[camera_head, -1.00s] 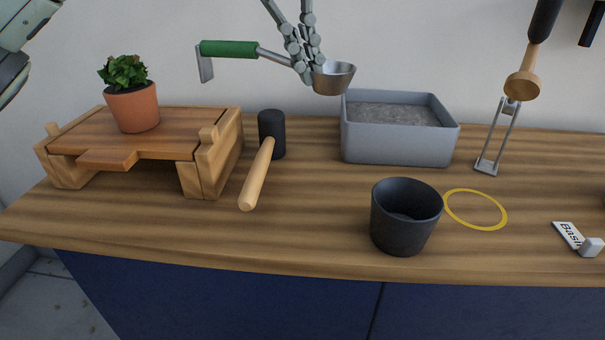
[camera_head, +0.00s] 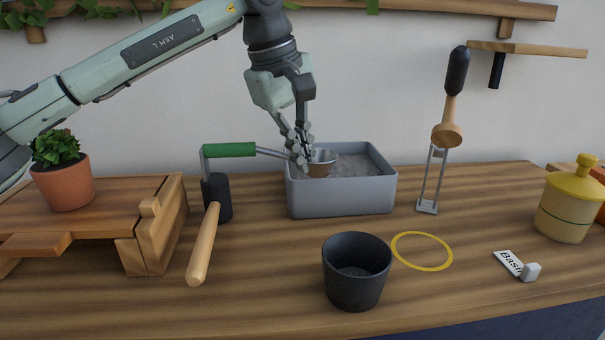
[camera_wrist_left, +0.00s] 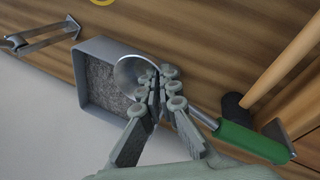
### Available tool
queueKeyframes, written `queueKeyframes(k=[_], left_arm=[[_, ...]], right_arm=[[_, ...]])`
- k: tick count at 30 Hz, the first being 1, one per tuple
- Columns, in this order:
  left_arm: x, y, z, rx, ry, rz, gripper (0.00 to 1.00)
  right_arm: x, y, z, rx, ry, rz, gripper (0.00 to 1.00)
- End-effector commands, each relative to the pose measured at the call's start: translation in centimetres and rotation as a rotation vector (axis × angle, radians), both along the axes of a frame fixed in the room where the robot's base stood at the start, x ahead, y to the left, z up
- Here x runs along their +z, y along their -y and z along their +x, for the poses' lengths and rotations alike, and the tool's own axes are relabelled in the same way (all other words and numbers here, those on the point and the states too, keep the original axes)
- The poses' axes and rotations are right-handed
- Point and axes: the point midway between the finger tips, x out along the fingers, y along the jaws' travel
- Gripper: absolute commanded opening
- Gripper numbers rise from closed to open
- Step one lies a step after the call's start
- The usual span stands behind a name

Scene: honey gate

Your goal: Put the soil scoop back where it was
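The soil scoop has a green handle (camera_head: 230,150), a thin metal shaft and a metal bowl (camera_head: 321,163). My left gripper (camera_head: 304,158) is closed around its shaft beside the bowl. The bowl is over the left part of a grey bin of soil (camera_head: 341,200), and the handle sticks out to the left. Whether the bowl touches the soil or rim is unclear. In the left wrist view the fingers (camera_wrist_left: 163,92) are at the shaft, the bowl (camera_wrist_left: 134,74) overlaps the bin's edge and the green handle (camera_wrist_left: 252,142) points to lower right. My right gripper is not in view.
A black-headed mallet (camera_head: 205,245) lies left of the bin, by a wooden stand (camera_head: 150,240) with a potted plant (camera_head: 62,185). A dark pot (camera_head: 356,275) and yellow ring (camera_head: 421,267) are in front. A metal holder (camera_head: 430,185) with a dark-handled tool (camera_head: 453,90) stands right.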

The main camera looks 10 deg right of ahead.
Motion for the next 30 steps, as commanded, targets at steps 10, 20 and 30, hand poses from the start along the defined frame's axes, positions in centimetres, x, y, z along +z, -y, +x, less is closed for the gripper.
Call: queueKeyframes(k=[10, 20, 30], left_arm=[[-3.9, 0.0, 0.0, 0.000, 0.000, 0.000, 0.00], [-4.1, -0.1, 0.0, 0.000, -0.001, 0.001, 0.00], [-4.8, -0.1, 0.0, 0.000, -0.001, 0.001, 0.00]], right_arm=[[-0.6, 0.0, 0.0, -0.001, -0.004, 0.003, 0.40], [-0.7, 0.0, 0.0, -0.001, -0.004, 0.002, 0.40], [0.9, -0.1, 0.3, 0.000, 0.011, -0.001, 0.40]])
